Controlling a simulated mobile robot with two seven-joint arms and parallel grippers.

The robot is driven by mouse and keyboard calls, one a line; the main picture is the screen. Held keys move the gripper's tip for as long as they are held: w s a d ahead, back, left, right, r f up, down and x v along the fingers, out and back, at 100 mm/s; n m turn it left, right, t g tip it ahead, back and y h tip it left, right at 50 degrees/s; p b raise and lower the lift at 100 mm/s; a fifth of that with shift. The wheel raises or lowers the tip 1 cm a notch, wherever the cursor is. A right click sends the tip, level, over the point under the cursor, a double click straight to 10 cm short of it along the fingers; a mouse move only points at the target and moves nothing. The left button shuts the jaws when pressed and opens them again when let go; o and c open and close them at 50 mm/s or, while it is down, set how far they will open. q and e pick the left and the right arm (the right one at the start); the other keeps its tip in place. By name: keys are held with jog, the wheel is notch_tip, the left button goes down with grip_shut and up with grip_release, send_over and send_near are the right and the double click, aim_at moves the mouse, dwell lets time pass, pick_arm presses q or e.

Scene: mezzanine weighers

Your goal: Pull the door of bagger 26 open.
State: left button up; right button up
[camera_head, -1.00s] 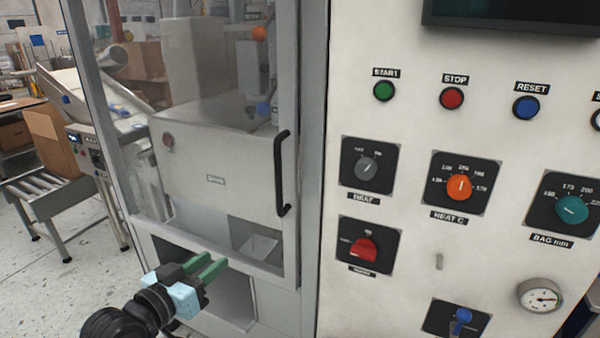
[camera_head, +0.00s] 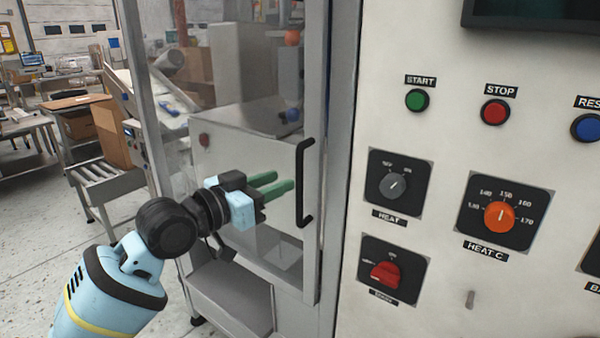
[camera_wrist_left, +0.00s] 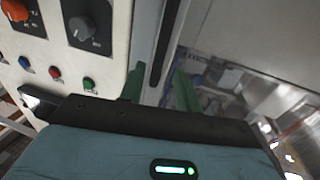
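The clear-panelled door (camera_head: 245,120) of the bagger sits in its grey frame and looks shut. Its black vertical bar handle (camera_head: 301,183) is on the door's right edge. My left gripper (camera_head: 280,185) has green fingers that are apart and empty, pointing at the handle from the left, a short way off it. In the left wrist view the handle (camera_wrist_left: 162,45) shows beyond the gap between the green fingers (camera_wrist_left: 160,90), not clasped. My right gripper is in neither view.
A white control panel (camera_head: 450,50) stands right of the door, with START, STOP and RESET buttons and HEAT knobs. A roller conveyor (camera_head: 105,185) and a cardboard box (camera_head: 112,135) are at the left. Open floor (camera_head: 40,240) lies at the lower left.

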pick_arm(q)
jog(key=x, duration=0.6)
jog(key=shift+d, duration=0.25)
jog(key=shift+w, duration=0.1)
grip_shut()
